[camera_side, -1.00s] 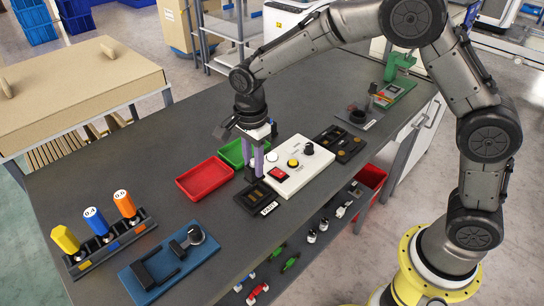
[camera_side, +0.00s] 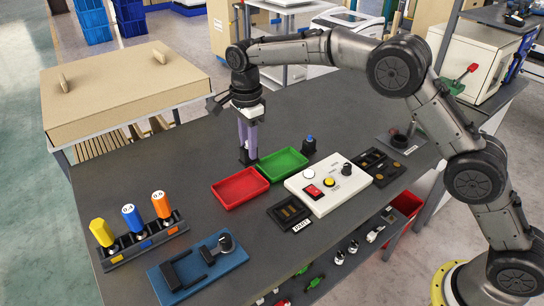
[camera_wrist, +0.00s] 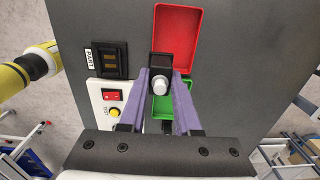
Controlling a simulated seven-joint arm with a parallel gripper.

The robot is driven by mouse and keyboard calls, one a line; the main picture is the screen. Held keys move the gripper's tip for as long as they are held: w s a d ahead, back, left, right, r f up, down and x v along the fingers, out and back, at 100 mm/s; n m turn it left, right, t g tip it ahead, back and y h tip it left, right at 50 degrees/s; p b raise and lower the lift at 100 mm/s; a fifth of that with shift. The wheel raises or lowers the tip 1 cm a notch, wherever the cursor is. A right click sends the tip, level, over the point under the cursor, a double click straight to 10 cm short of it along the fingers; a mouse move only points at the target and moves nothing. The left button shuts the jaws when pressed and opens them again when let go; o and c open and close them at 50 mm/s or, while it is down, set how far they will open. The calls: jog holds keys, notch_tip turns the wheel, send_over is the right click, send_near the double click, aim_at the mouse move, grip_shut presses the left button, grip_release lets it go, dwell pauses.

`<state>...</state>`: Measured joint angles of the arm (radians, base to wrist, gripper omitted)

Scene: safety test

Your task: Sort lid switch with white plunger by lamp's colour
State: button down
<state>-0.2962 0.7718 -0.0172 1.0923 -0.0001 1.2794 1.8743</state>
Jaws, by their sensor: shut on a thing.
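My gripper (camera_side: 247,155) is shut on the lid switch (camera_wrist: 161,67), a black block with a white plunger (camera_wrist: 160,85). In the wrist view the block sits between the purple fingers, in front of the gap between the red tray (camera_wrist: 187,35) and the green tray (camera_wrist: 159,108). In the side view my gripper is held up near both trays; its exact height is unclear. The red tray (camera_side: 240,201) and green tray (camera_side: 283,176) look empty. The white test box (camera_side: 323,203) carries a red rocker switch, a yellow button, a black knob and a pale, seemingly unlit lamp (camera_side: 309,174).
The black nest labelled PART (camera_side: 282,224) stands before the test box and looks empty. A blue-topped black item (camera_side: 309,145) stands behind the green tray. A screwdriver rack (camera_side: 141,240) and blue fixture (camera_side: 171,291) are at the front left.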

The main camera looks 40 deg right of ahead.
jog(key=shift+w+a+f, duration=0.25)
jog(key=shift+w+f, duration=0.3)
jog(key=shift+f, duration=1.05)
jog(key=shift+w+a+f, duration=0.3)
jog(key=shift+w+f, duration=0.25)
jog(key=shift+f, duration=1.1)
jog(key=shift+w+a+f, duration=0.25)
jog(key=shift+w+f, duration=0.3)
jog(key=shift+f, duration=1.05)
jog(key=shift+f, duration=0.95)
jog(key=c, duration=0.5)
grip_release()
jog(key=shift+c, duration=0.2)
jog(key=shift+r, duration=0.1)
notch_tip(320, 180, up, 7)
